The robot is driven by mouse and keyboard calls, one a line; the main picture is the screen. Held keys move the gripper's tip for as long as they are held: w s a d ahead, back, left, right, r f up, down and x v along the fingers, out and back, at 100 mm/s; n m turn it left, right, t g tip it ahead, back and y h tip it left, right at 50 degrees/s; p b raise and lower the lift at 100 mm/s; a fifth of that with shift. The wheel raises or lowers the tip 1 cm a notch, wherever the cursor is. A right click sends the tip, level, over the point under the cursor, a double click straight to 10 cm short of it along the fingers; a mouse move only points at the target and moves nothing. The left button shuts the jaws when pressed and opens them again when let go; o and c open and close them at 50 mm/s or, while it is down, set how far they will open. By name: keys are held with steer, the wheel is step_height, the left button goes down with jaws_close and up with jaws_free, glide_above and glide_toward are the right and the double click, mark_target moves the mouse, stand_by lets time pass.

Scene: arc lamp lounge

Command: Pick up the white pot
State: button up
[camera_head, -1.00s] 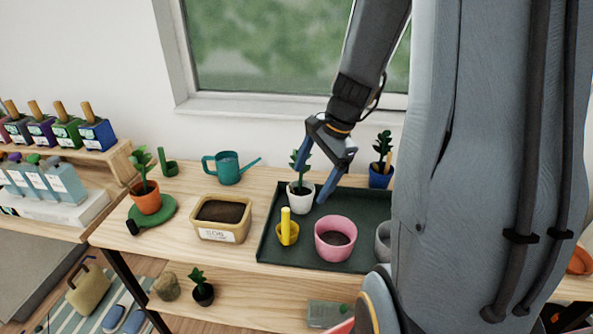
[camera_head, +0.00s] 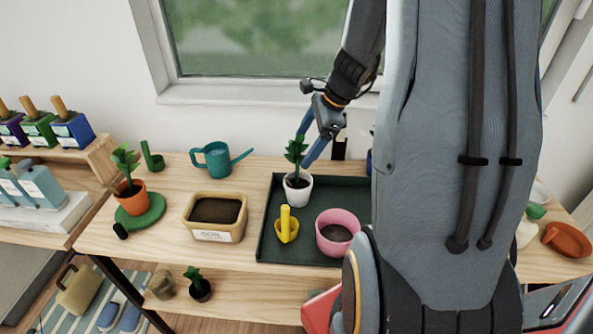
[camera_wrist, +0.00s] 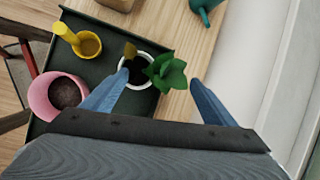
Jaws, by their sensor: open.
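The white pot (camera_head: 297,191) holds a small green plant and stands upright on the dark green tray (camera_head: 268,228), near its back left part. In the wrist view the white pot (camera_wrist: 148,82) shows beyond my fingers, with the plant's leaves leaning right. My gripper (camera_head: 308,152) is open, above and just behind the pot by the plant. In the wrist view my gripper (camera_wrist: 150,88) has its two blue fingers spread wide, the left one overlapping the pot's near rim and the leaves between them. Whether a finger touches the pot, I cannot tell.
A soil box (camera_head: 215,216), a teal watering can (camera_head: 215,160) and a potted plant (camera_head: 130,190) stand to the left. The window wall is close behind.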

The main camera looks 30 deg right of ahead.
mark_target(298, 172)
steer(key=shift+w+p+x, duration=0.2)
steer(key=shift+p+x, duration=0.2)
steer(key=shift+x, duration=0.95)
steer(key=shift+w+p+x, duration=0.2)
steer(key=shift+p+x, duration=0.15)
steer(key=shift+x, duration=0.95)
steer(key=shift+r, duration=0.15)
steer(key=c, duration=1.9)
steer(key=shift+r, duration=0.2)
